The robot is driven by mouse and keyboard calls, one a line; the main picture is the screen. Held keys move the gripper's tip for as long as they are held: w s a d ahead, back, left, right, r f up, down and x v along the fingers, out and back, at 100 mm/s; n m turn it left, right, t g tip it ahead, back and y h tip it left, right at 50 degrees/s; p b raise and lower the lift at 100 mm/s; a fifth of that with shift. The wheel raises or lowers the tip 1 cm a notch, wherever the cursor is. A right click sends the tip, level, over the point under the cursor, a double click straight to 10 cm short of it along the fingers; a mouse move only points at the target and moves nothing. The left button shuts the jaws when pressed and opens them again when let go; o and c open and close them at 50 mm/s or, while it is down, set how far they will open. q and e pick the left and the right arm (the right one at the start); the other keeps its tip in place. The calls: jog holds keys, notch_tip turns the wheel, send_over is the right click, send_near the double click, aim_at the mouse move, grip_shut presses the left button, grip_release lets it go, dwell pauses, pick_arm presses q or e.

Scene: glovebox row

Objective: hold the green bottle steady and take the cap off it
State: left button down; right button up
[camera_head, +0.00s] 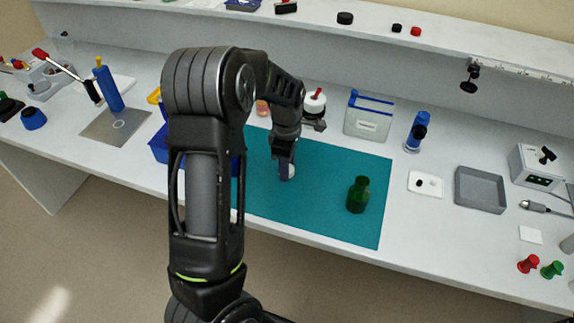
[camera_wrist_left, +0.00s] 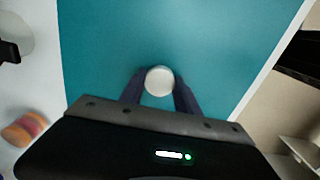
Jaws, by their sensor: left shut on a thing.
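The green bottle (camera_head: 358,195) stands upright on the right part of the teal mat (camera_head: 325,215), and no gripper touches it. Its neck looks green to the top, with no white cap on it. My left gripper (camera_head: 287,171) points down over the mat, to the left of the bottle and apart from it. It is shut on a small round white cap (camera_head: 291,171), low over or on the mat; I cannot tell which. The white cap also shows from above in the left wrist view (camera_wrist_left: 159,80), between the fingertips. My right gripper is not in view.
A clear blue-rimmed box (camera_head: 368,117) and a blue cylinder (camera_head: 416,132) stand behind the mat. A white plate (camera_head: 425,184) and a grey tray (camera_head: 480,190) lie to its right. A blue bin (camera_head: 160,146) is partly hidden behind my arm. The mat around the bottle is clear.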

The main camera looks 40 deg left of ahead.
pick_arm(q)
jog(key=shift+f, duration=0.1)
jog(key=c, duration=0.9)
grip_release()
jog(key=shift+r, duration=0.45)
notch_tip(320, 180, up, 11)
jog(key=shift+r+b, duration=0.2)
jog(key=shift+b, duration=0.6)
